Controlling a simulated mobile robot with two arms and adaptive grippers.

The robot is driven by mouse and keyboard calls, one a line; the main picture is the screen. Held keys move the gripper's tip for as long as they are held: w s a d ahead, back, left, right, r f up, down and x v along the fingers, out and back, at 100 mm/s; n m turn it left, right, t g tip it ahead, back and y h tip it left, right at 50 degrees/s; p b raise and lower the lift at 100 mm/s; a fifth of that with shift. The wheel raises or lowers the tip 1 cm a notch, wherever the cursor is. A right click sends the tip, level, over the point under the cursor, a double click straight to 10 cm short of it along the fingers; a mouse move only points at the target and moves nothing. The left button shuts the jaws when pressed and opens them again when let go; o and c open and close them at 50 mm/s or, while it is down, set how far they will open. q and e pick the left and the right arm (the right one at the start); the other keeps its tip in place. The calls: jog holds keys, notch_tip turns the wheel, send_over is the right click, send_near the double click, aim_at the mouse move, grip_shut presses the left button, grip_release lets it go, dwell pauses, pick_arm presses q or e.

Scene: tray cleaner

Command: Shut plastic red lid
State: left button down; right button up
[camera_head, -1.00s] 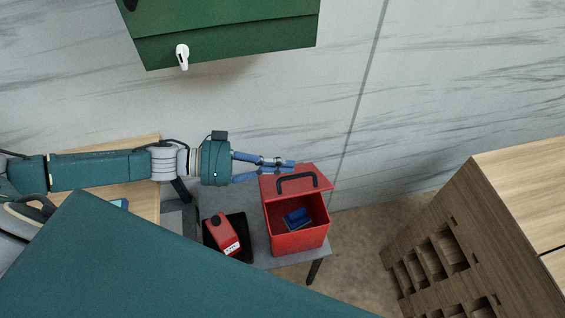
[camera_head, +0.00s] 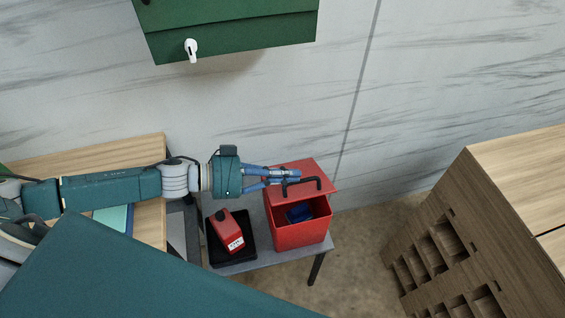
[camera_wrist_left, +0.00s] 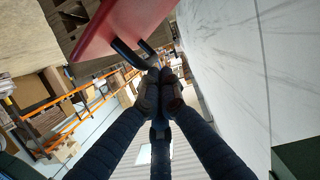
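The red plastic lid (camera_head: 316,171) is hinged at the back of the red box (camera_head: 301,237) and stands partly open, tilted up over it. A black handle (camera_head: 318,184) is on the lid. Blue items (camera_head: 299,214) lie inside the box. My left gripper (camera_head: 297,174) reaches in from the left, its blue fingers close together at the lid beside the handle. In the left wrist view the fingertips (camera_wrist_left: 160,82) meet next to the black handle (camera_wrist_left: 128,54), with the red lid (camera_wrist_left: 115,28) beyond. I cannot tell whether they grip the handle. My right gripper is not in view.
A red bottle (camera_head: 226,232) lies in a black tray (camera_head: 218,260) left of the box, on a small grey table (camera_head: 265,258). A wooden cabinet (camera_head: 450,225) stands at the right. A green box (camera_head: 235,38) hangs on the wall above.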

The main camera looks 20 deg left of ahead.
aim_at(287, 201)
pick_arm(q)
jog(key=shift+s+d+f+m+b, duration=0.2)
jog(key=shift+s+d+f, duration=0.15)
jog(key=shift+s+f, duration=0.25)
jog(key=shift+s+d+f+m+b, duration=0.15)
jog(key=shift+s+d+f, duration=0.15)
jog(key=shift+s+f, duration=0.25)
jog(key=f, duration=0.1)
jog(key=f+m, duration=0.1)
jog(key=s+d+f+b, duration=0.1)
jog(key=shift+m+t, duration=0.25)
jog(key=shift+t, duration=0.15)
jog(key=shift+s+d+f+y+b, duration=0.15)
jog(key=shift+s+f+b, duration=0.1)
jog(key=shift+f, duration=0.35)
jog(key=shift+s+d+f+y+b, duration=0.1)
jog(key=shift+s+f+y+b, duration=0.1)
jog(key=shift+f, duration=0.35)
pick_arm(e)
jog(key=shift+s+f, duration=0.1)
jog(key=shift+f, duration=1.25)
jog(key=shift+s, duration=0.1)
